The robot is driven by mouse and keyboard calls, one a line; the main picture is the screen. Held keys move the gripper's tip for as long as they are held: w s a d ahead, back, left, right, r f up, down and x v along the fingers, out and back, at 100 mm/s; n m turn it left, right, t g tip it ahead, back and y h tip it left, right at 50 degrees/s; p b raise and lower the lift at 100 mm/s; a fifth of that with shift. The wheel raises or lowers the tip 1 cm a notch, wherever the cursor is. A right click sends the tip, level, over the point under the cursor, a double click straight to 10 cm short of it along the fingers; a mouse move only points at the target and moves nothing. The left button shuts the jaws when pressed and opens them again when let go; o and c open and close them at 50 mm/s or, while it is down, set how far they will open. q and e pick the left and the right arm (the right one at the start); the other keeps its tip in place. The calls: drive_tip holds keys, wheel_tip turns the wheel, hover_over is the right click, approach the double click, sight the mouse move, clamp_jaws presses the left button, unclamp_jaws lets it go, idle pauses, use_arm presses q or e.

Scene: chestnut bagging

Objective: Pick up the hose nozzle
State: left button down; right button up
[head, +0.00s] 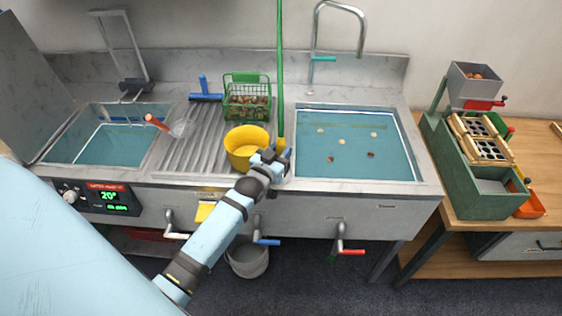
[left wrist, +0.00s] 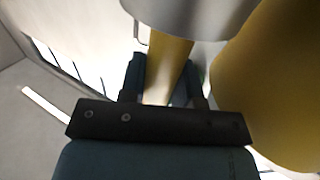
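The hose nozzle (head: 281,143) is yellow and hangs at the lower end of a green hose (head: 280,70) in front of the sink's middle part. My left gripper (head: 276,156) is at the nozzle's lower end, with the yellow pot just to its left. In the left wrist view, the yellow nozzle (left wrist: 170,62) stands between the two fingers of the gripper (left wrist: 165,88). The fingers are close to its sides, but whether they press on it is not clear. My right gripper is not in view.
A yellow pot (head: 236,146) stands close left of the gripper. A green basket of chestnuts (head: 247,88) is behind it. The right basin (head: 297,130) holds water with several chestnuts. A tap (head: 361,40) rises behind. A green sorting machine (head: 455,178) stands on the right bench.

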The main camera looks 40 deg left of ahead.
use_arm(q)
drive_tip(key=shift+r, duration=0.1)
wheel_tip(320, 180, up, 20)
idle(0.7)
drive_tip(key=c, duration=1.4)
unclamp_jaws()
drive_tip(key=shift+c, duration=0.2)
clamp_jaws()
